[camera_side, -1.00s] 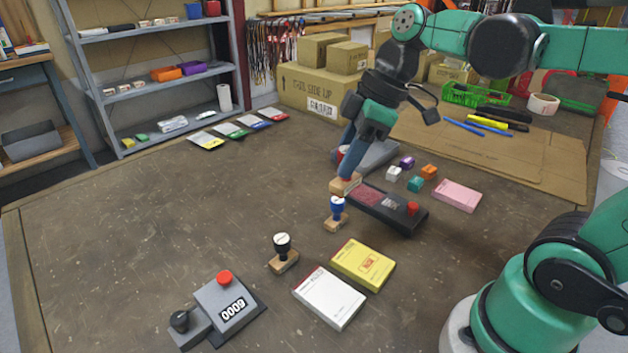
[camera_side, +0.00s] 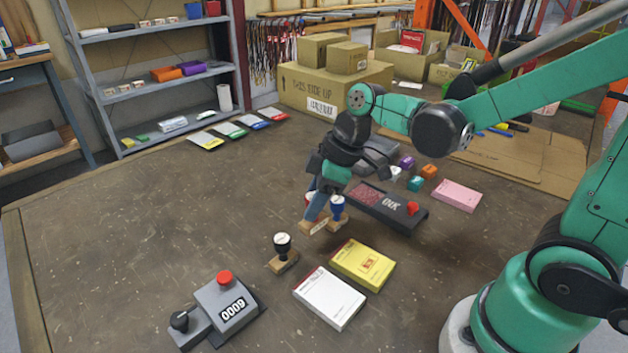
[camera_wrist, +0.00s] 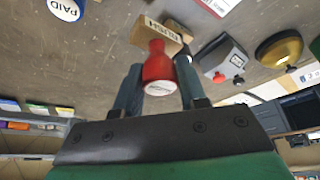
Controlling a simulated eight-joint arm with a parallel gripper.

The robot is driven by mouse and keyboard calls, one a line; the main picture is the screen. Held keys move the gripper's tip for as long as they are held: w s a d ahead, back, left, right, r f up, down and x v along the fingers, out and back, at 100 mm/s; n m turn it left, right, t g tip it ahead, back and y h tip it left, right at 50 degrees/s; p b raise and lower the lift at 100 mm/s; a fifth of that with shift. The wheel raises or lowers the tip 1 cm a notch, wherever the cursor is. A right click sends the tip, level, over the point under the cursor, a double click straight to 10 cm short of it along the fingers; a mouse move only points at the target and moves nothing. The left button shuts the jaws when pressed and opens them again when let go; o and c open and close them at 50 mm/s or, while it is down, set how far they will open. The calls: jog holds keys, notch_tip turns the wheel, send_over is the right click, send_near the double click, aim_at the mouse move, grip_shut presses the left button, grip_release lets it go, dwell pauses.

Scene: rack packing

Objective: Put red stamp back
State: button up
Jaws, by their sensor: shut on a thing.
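My gripper (camera_side: 316,206) is shut on the red stamp, beside the left of the blue stamp (camera_side: 338,206). In the side view the red stamp's wooden base (camera_side: 311,227) shows below the fingers, and its handle is mostly hidden. In the wrist view the red stamp (camera_wrist: 157,70) sits between the two fingers, with a RUSH label on its base. The base is at or close to the tabletop; I cannot tell if it touches. The blue stamp, marked PAID, also shows in the wrist view (camera_wrist: 65,8). A black stamp (camera_side: 283,248) stands nearer the front.
The ink pad (camera_side: 404,217) lies open to the right. A yellow box (camera_side: 362,264) and a white pad (camera_side: 329,298) lie in front. A grey numbering device (camera_side: 228,305) with a red knob stands front left. The table's left side is clear.

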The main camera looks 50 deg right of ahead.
aim_at(320, 219)
jog(key=shift+f, duration=2.95)
jog(key=o, duration=1)
jog(key=shift+f, duration=0.15)
jog(key=s+d+r+m+t+h, duration=0.2)
jog(key=s+r+m+t+h, duration=0.1)
jog(key=r+m, duration=0.6)
jog(key=shift+s+d+r+t, duration=0.3)
jog(key=shift+s+r+t, duration=0.2)
jog(key=shift+s+r, duration=0.25)
jog(key=shift+w, duration=0.1)
